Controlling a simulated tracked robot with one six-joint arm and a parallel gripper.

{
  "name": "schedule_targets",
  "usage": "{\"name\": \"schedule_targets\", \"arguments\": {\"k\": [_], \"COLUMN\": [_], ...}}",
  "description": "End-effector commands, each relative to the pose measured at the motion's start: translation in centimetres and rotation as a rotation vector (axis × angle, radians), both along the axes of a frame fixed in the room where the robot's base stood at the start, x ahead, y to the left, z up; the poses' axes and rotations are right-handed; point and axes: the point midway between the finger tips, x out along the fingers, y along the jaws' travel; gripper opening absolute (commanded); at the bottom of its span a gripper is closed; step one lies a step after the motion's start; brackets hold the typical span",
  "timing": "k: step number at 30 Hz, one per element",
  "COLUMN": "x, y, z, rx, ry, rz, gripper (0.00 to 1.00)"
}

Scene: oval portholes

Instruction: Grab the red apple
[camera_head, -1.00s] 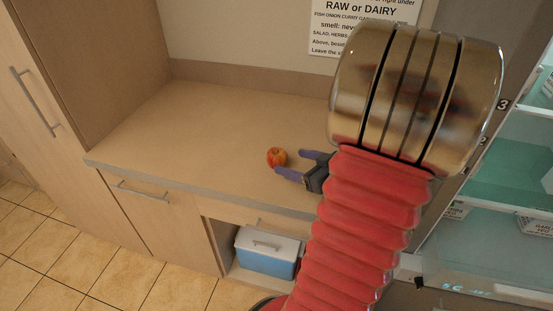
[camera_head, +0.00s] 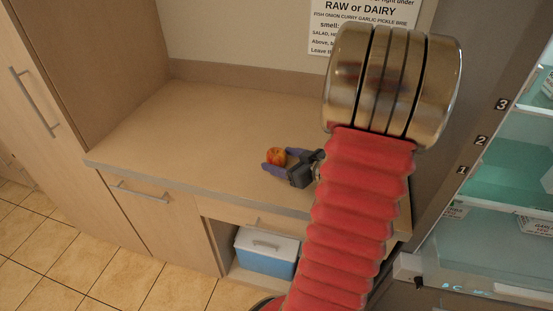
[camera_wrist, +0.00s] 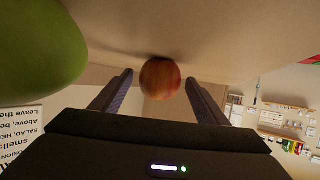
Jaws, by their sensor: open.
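The red apple (camera_head: 276,156) sits on the tan counter (camera_head: 190,125), in from its front edge. In the wrist view the apple (camera_wrist: 160,78) lies between the tips of the two fingers, with a gap on each side. My gripper (camera_head: 278,160) is open, low over the counter, its purple fingers on either side of the apple. In the wrist view my gripper (camera_wrist: 159,85) holds nothing. The near finger hides the lower part of the apple in the head view.
A large green rounded thing (camera_wrist: 38,50) fills the upper left of the wrist view. A blue and white cooler (camera_head: 266,252) stands in the open space under the counter. Glass shelves (camera_head: 510,170) stand at the right. The counter left of the apple is clear.

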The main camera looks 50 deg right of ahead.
Motion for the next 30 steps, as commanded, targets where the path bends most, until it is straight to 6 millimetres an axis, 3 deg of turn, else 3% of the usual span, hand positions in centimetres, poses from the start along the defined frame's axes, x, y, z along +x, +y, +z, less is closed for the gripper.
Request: {"name": "schedule_targets", "arguments": {"k": [9, 26, 30], "x": [3.0, 3.1, 3.1], "y": [-0.1, -0.1, -0.1], "z": [-1.4, -1.4, -1.4], "rx": [0.000, 0.000, 0.000], "ry": [0.001, 0.000, 0.000], "rz": [0.002, 0.001, 0.001], "gripper": [0.68, 0.68, 0.58]}}
